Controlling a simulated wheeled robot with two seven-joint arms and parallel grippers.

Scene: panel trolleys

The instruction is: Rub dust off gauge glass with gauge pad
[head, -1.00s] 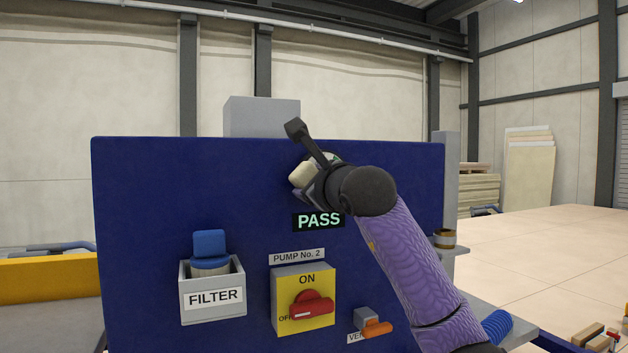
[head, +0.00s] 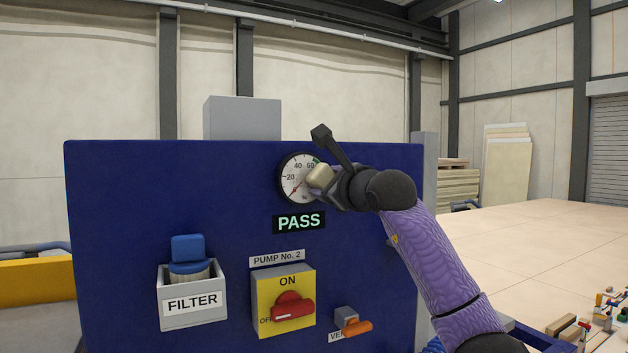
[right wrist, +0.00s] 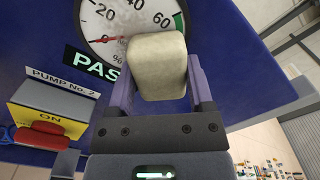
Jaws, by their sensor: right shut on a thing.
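The round gauge (head: 297,178) with a white dial and red needle is at the upper part of the blue panel. It also shows in the right wrist view (right wrist: 103,18). The part of its glass that I can see looks clear, and its right side is hidden behind the pad and gripper. My right gripper (head: 325,180) is shut on the cream gauge pad (right wrist: 157,66), which is in front of the gauge's lower right edge. I cannot tell whether the pad touches the glass. My left gripper is not in view.
The blue panel (head: 120,215) also bears a lit PASS sign (head: 299,222), a filter holder (head: 192,322), a yellow switch plate with a red knob (head: 292,309) and an orange valve lever (head: 357,327).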

